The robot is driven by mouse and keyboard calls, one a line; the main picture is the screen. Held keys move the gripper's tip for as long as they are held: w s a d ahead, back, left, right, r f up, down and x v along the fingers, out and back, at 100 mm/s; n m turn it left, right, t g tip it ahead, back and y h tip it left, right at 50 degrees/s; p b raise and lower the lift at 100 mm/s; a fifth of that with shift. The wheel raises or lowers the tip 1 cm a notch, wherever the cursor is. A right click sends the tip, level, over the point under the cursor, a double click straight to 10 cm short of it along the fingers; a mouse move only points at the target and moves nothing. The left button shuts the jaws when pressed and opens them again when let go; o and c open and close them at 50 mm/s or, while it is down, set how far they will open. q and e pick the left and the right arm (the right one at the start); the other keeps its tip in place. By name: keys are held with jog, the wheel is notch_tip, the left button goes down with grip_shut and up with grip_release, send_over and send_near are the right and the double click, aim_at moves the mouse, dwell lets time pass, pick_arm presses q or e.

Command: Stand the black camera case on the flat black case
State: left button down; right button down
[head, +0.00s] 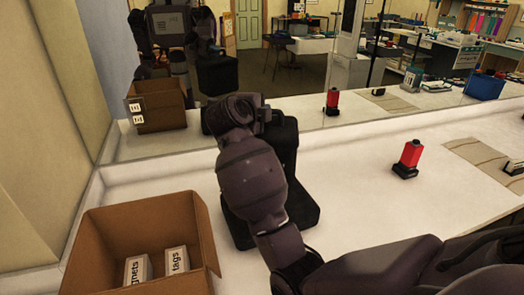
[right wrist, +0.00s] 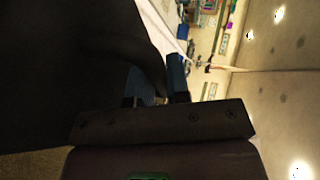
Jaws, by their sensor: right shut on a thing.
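The black camera case (head: 284,145) is a dark upright block, partly hidden behind my right arm in the head view. It fills the left of the right wrist view (right wrist: 70,70) as a dark shape. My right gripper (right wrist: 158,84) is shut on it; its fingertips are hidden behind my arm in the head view. The flat black case (head: 303,212) lies on the white counter, below and around my forearm. The camera case appears above its far part; I cannot tell whether they touch. My left gripper is not in view.
An open cardboard box (head: 203,235) with two white labelled boxes stands at front left. A red and black object (head: 408,158) stands right of the cases, near a beige mat (head: 480,160). A mirror (head: 300,90) runs along the back. Counter between flat case and red object is clear.

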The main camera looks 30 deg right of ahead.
notch_tip(320, 180, down, 8)
jog(key=shift+r, duration=0.15)
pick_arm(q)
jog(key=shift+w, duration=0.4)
pick_arm(e)
notch_tip(320, 180, down, 3)
jog(key=shift+f, duration=0.1)
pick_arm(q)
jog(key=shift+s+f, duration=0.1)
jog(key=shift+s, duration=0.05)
pick_arm(e)
jog(key=shift+f, duration=0.1)
jog(key=c, duration=1.1)
grip_release()
